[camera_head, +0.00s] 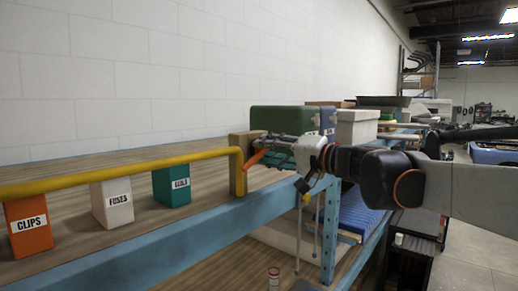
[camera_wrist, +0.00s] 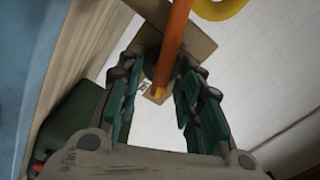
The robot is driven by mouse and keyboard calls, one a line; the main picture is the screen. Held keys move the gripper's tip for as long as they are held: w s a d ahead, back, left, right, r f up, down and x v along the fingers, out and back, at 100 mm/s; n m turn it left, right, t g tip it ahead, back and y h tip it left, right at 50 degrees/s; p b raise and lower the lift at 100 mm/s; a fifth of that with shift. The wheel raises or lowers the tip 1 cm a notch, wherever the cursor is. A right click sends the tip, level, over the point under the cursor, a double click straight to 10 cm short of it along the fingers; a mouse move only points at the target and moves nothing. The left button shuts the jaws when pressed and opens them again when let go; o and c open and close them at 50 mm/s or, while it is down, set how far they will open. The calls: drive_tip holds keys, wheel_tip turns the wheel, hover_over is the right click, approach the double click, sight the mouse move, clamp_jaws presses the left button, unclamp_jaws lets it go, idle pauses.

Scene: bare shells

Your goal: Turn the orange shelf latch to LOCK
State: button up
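The orange latch (camera_head: 256,158) is a slim bar beside the wooden post at the end of the yellow rail, slanting down to the left in the head view. In the wrist view the orange latch (camera_wrist: 174,42) runs down from the top edge, and its yellow-marked end lies between my fingers. My gripper (camera_head: 278,157) is at the latch from the right. In the wrist view my gripper (camera_wrist: 156,82) has its teal fingers apart, one on each side of the bar, with gaps visible. A small label (camera_wrist: 143,86) beside the latch end is too small to read.
The yellow rail (camera_head: 120,170) runs along the shelf front to the wooden post (camera_head: 238,178). Behind it stand orange CLIPS (camera_head: 29,226), white FUSES (camera_head: 113,202) and teal (camera_head: 172,186) bins. A green box (camera_head: 285,119) stands behind my gripper. The blue shelf edge (camera_head: 190,235) lies below.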

drive_tip(key=shift+w+a, duration=0.25)
drive_tip(key=shift+a, duration=0.15)
drive_tip(key=shift+s+d+r, duration=0.1)
drive_tip(key=shift+s+d, duration=0.05)
drive_tip(key=shift+d, duration=0.05)
clamp_jaws()
drive_tip(key=m+b, duration=0.1)
drive_tip(key=m, duration=0.1)
drive_tip(key=shift+m, duration=0.3)
drive_tip(key=shift+m+b, duration=0.45)
drive_tip(key=shift+m, duration=0.75)
unclamp_jaws()
